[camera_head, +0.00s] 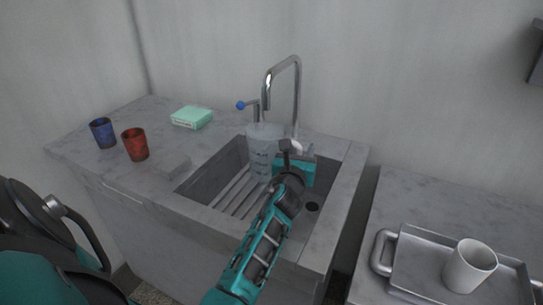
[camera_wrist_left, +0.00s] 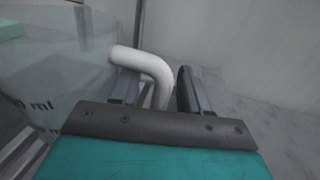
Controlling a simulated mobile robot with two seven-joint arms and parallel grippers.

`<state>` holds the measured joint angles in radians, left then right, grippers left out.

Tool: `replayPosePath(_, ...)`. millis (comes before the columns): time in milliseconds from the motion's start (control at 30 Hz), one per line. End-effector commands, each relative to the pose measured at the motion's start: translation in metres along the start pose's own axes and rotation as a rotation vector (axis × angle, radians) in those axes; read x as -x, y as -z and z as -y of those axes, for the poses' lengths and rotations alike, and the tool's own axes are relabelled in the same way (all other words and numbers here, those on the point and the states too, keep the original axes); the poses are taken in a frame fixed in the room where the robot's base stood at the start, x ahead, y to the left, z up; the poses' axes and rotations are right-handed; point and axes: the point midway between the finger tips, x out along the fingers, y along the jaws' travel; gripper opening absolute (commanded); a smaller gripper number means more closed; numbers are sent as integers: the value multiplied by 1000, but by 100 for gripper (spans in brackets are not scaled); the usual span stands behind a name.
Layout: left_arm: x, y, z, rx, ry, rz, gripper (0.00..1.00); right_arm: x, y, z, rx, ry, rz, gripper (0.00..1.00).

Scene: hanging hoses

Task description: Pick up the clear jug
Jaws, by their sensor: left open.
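The clear jug (camera_head: 260,158) stands upright in the sink, on the slatted rack, under the tap; it has printed markings. In the left wrist view the jug's clear wall (camera_wrist_left: 50,75) fills the left side, and its white curved handle (camera_wrist_left: 150,64) lies between my two fingers. My left gripper (camera_head: 293,150) is at the jug's right side, around the handle. Its fingers (camera_wrist_left: 158,90) are apart, with a gap visible beside the handle on the right. The lower part of the handle is hidden by the gripper body. My right gripper is not in view.
A blue cup (camera_head: 103,133), red cup (camera_head: 135,145) and green box (camera_head: 192,117) stand left. A tray (camera_head: 415,262) with a white cup (camera_head: 470,266) is right.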

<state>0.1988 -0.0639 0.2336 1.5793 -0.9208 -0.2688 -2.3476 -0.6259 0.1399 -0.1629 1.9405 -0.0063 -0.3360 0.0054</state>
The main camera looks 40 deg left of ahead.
Motion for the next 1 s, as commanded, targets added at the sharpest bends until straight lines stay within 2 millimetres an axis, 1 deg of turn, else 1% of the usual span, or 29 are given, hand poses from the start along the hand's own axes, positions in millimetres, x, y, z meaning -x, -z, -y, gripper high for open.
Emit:
replayPosePath(200, 0, 0, 0, 0, 0, 0, 46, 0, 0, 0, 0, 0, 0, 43)
replayPosePath(233, 0, 0, 0, 0, 0, 0, 44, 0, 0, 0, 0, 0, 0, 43)
replayPosePath(700, 0, 0, 0, 0, 0, 0, 0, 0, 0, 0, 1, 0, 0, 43)
replayPosePath(1000, 0, 0, 0, -1, 0, 0, 0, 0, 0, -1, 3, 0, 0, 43)
